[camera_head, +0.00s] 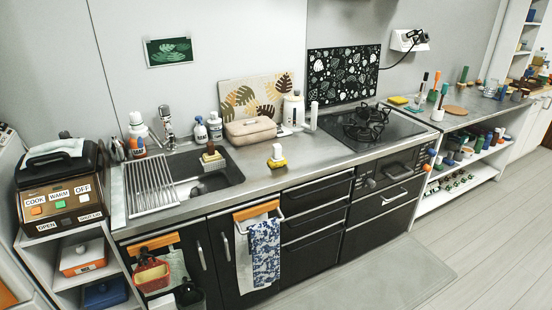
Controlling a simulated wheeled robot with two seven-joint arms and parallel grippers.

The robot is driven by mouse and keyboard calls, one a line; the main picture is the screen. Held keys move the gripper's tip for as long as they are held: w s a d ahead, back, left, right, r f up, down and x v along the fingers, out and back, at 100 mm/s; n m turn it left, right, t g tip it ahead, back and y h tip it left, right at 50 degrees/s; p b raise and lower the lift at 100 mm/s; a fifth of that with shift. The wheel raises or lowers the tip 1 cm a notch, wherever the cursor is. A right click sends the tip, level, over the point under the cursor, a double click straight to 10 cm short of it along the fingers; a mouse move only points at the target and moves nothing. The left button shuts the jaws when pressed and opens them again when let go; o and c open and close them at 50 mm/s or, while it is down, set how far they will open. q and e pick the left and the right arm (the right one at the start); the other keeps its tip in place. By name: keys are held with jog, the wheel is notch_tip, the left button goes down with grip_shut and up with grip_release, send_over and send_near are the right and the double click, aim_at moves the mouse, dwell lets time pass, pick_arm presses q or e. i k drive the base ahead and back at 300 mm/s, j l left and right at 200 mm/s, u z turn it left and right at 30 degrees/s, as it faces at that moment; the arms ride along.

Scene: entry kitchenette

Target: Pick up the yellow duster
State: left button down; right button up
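I cannot tell for sure which thing is the yellow duster. A small flat yellow item (398,100) lies on the counter beyond the stove, near its back right corner. A small item with a white top and a yellow base (278,163) stands on the counter front, right of the sink. A tan-yellow item with a dark top (211,157) is at the sink's back edge. Neither of my grippers is in view, and nothing is being held in the picture.
The sink (205,180) with a drying rack (150,186) is at left, beside a labelled cooker (60,188). A black stove (370,128) is right of centre. Towels (265,250) hang on the cabinet front. The floor (480,250) at right is clear.

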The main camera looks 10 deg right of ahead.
aim_at(277, 160)
jog(key=u, duration=0.25)
jog(key=i+l+u, duration=0.15)
jog(key=l+u, duration=0.2)
jog(key=u, duration=0.15)
jog(key=i+l+u, duration=0.1)
jog(key=l+u, duration=0.8)
jog(key=l, duration=2.2)
